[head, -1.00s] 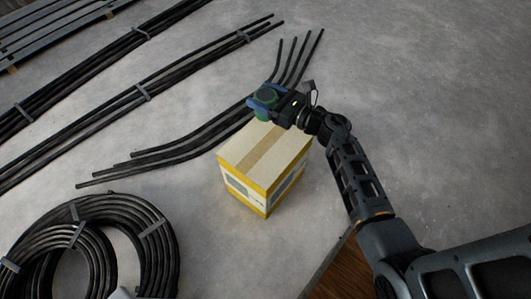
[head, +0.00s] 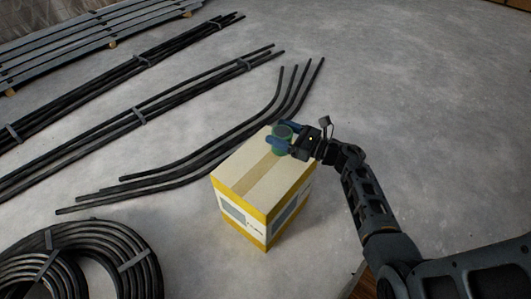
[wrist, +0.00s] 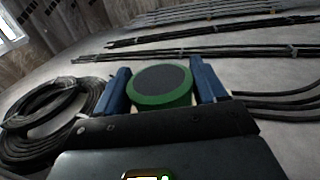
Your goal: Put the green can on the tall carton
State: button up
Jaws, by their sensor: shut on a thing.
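The green can (head: 283,141) is upright between the blue fingers of my gripper (head: 284,138). In the wrist view the can (wrist: 160,86) shows a dark top with a green rim, with a blue finger on each side of it. My gripper is shut on it. The tall carton (head: 262,190), cream with yellow edges and a tape strip on top, stands on the floor. In the head view the can overlaps the far right part of the carton's top. I cannot tell whether the can's base touches the top, as the fingers partly hide it.
Bundles of black pipes (head: 150,115) lie on the concrete floor behind and left of the carton. A black coil (head: 85,262) lies at the lower left. Grey planks (head: 90,45) are stacked at the upper left. The floor right of the carton is clear.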

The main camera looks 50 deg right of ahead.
jog(key=shift+w+a+f+b, duration=0.45)
jog(key=shift+w+f+b, duration=0.15)
jog(key=shift+f, duration=0.5)
jog(key=shift+w+a+f+b, duration=0.5)
jog(key=shift+w+f, duration=0.15)
jog(key=shift+f, duration=0.5)
jog(key=shift+w+a+f+b, duration=0.45)
jog(key=shift+w+f+b, duration=0.15)
jog(key=shift+f, duration=0.5)
jog(key=shift+f, duration=0.2)
jog(key=o, duration=1.2)
jog(key=shift+r, duration=0.1)
jog(key=shift+r, duration=0.2)
jog(key=s, duration=0.4)
jog(key=s+d+p, duration=0.1)
jog(key=s, duration=0.3)
jog(key=s+d+p, duration=0.1)
jog(key=s, duration=0.3)
jog(key=shift+d+f, duration=0.1)
jog(key=shift+f, duration=0.05)
